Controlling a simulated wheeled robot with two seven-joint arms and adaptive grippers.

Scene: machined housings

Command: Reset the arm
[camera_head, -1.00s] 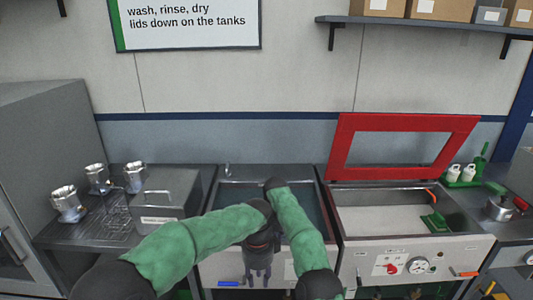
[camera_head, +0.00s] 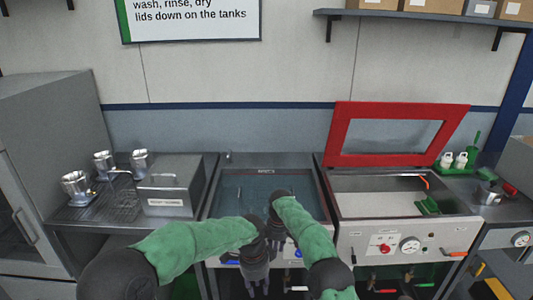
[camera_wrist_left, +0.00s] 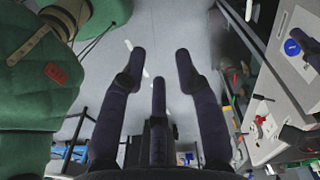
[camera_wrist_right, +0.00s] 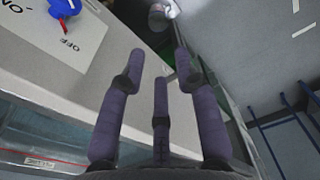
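My left gripper (camera_head: 258,285) hangs low in front of the wash tank's front panel in the head view. Its fingers are spread with nothing between them in the left wrist view (camera_wrist_left: 160,65). My right gripper (camera_head: 274,247) is just above and to the right of it, close to the tank front. In the right wrist view (camera_wrist_right: 158,65) its fingers are also spread and empty, beside a panel with a blue knob (camera_wrist_right: 64,7). Both forearms wear green sleeves and converge near the middle.
The water-filled tank (camera_head: 216,205) is behind my grippers. A tank with a raised red lid (camera_head: 340,140) stands to its right. A lidded grey box (camera_head: 168,190) and metal housings (camera_head: 76,186) sit at left.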

